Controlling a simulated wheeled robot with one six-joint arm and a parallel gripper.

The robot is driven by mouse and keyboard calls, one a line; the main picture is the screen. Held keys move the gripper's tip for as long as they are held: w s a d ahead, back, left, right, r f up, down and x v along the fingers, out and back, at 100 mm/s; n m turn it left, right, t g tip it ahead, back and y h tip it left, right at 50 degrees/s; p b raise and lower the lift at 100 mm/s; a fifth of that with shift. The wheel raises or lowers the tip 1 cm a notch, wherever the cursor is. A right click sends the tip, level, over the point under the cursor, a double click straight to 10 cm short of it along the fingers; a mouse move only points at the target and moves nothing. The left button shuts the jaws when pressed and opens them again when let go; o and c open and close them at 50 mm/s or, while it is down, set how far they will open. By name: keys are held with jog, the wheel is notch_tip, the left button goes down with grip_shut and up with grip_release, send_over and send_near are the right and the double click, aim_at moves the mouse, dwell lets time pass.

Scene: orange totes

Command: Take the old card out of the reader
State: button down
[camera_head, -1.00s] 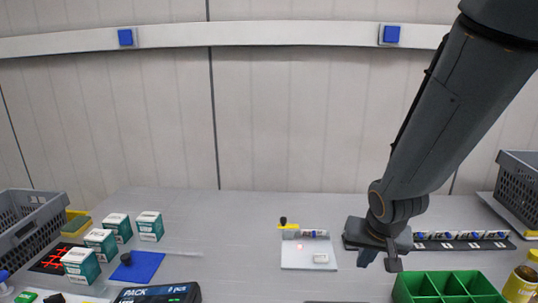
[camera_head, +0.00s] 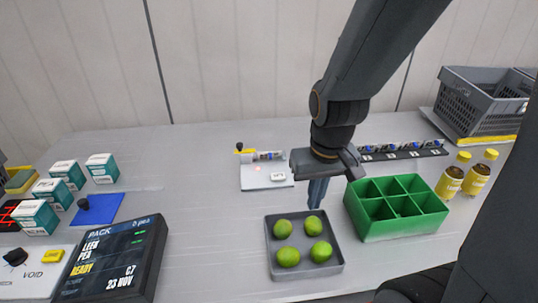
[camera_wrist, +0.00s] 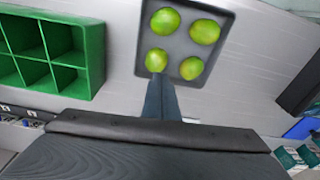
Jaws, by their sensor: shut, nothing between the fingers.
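No part is plainly marked as a reader or a card. A white plate (camera_head: 265,178) with a small red light stands at the middle back; a silver tube (camera_head: 269,156) and a yellow piece (camera_head: 243,151) are at its rear edge, and a small white block (camera_head: 278,177) is on it. I cannot tell whether a card is in it. My gripper (camera_head: 316,203) is shut and empty, pointing down to the right of this plate, near the back edge of the grey lime tray. In the wrist view the shut fingers (camera_wrist: 160,92) show below the limes.
The grey tray (camera_head: 274,262) holds several limes (camera_head: 283,229). A green divided box (camera_head: 398,233) stands at right, with yellow bottles (camera_head: 451,182) beyond. A dark screen reading PACK (camera_head: 115,258), a blue mat (camera_head: 98,208) and several white-green boxes (camera_head: 66,175) stand left. The bench between screen and tray is clear.

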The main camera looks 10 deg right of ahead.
dwell(0.3)
jog(key=c, duration=2.4)
grip_release()
jog(key=o, duration=0.9)
jog(key=w+m, duration=0.2)
jog(key=w, duration=0.1)
jog(key=w+m, duration=0.2)
jog(key=w, duration=0.2)
jog(key=w+m+y, duration=0.1)
jog(key=w+m, duration=0.2)
jog(key=shift+w+a+r, duration=0.15)
jog(key=shift+w+a, duration=0.1)
jog(key=shift+w, duration=0.05)
jog(key=shift+o, duration=0.2)
jog(key=m+t+y, duration=0.1)
jog(key=m+y, duration=0.2)
jog(key=m, duration=0.8)
send_near(271, 154)
jog(key=shift+p+x, duration=1.5)
jog(key=shift+x, duration=2.65)
